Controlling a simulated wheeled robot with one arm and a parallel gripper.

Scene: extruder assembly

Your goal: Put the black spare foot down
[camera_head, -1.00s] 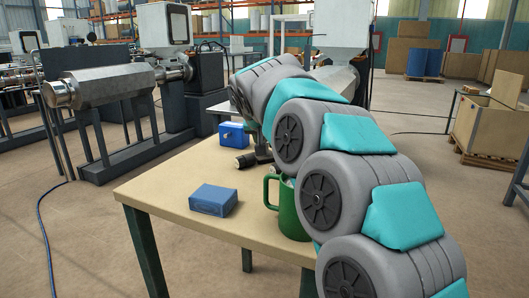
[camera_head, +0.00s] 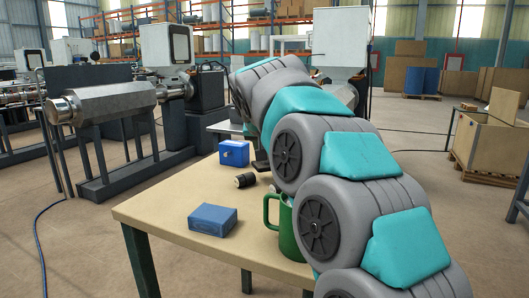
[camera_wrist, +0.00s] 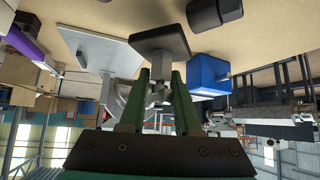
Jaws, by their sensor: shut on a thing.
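The black spare foot (camera_wrist: 160,41) is a square dark plate with a light metal stem. My gripper (camera_wrist: 159,80) is shut on the stem, with the plate beyond its green fingertips, facing the table. In the head view, the foot (camera_head: 262,166) shows as a dark edge just left of my arm, over the far part of the table (camera_head: 165,215). My arm hides the gripper there. I cannot tell whether the plate touches the tabletop.
A black cylinder (camera_head: 244,180) lies close to the foot. A blue box (camera_head: 233,153) with a knob stands behind it. A blue block (camera_head: 212,220) and a green mug (camera_head: 287,230) are nearer. A grey plate (camera_wrist: 105,50) shows beside the foot. The left front table is clear.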

